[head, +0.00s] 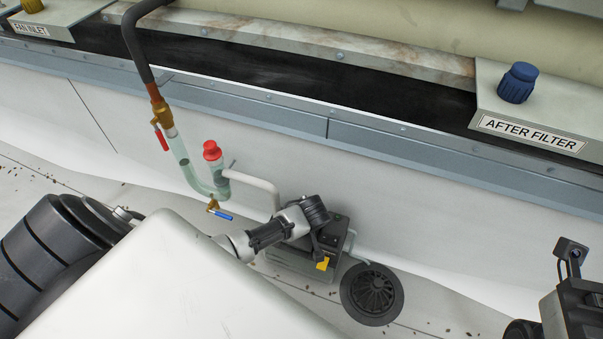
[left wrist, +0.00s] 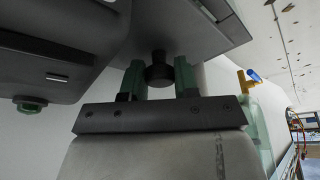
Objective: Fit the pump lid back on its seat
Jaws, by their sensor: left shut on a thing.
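The grey pump (head: 290,262) stands on the floor against the white wall. My left gripper (head: 322,240) reaches in from the left over its right part. In the left wrist view my left gripper (left wrist: 158,78) is shut on a black knob (left wrist: 157,68) between its green finger pads. The knob joins a grey slab (left wrist: 185,30), which looks like the pump lid. My gripper hides most of the lid and the seat in the head view. I cannot tell whether the lid touches its seat. My right gripper's fingers are out of view.
A round black drain grate (head: 372,292) lies right of the pump. A white hose (head: 258,184) runs to a clear trap (head: 190,172) with a red cap (head: 212,150) and a blue-handled valve (head: 220,214). A blue knob (head: 517,82) sits upper right.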

